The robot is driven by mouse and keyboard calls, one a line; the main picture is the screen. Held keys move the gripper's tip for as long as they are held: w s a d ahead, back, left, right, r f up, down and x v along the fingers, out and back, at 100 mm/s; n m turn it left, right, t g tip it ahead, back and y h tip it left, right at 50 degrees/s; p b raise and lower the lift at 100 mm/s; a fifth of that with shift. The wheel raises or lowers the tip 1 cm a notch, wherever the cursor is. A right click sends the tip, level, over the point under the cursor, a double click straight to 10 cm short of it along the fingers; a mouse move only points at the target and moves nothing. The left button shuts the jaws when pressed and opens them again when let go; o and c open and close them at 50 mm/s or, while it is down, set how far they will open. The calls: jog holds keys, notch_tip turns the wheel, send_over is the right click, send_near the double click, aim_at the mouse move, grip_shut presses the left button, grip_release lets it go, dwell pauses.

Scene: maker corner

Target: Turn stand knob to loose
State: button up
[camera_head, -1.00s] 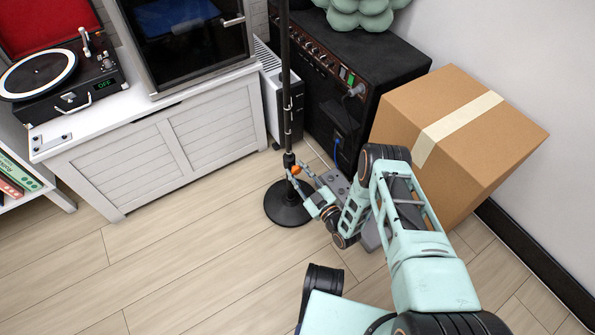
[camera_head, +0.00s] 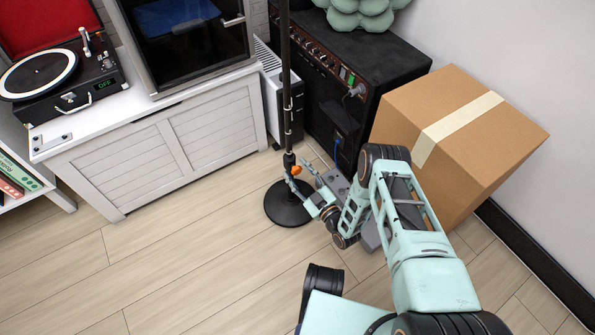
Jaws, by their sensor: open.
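The stand (camera_head: 287,75) is a thin black upright pole on a round black base (camera_head: 288,208). A small orange knob (camera_head: 296,170) sits low on the pole, on its right side. My gripper (camera_head: 298,179) is open, with its fingers around or right beside the knob. I cannot tell whether either finger touches it. Part of the pole's foot is behind the fingers. Any marking of the knob's position is too small to see.
A black amplifier (camera_head: 385,58) and a cardboard box (camera_head: 470,120) stand behind and right of my arm. A white cabinet (camera_head: 215,130) and a white heater (camera_head: 272,90) are left of the pole. The wooden floor (camera_head: 190,260) at front left is clear.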

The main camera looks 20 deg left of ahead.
aim_at(298, 168)
notch_tip(298, 168, up, 10)
jog(key=shift+r, duration=0.1)
dwell(0.4)
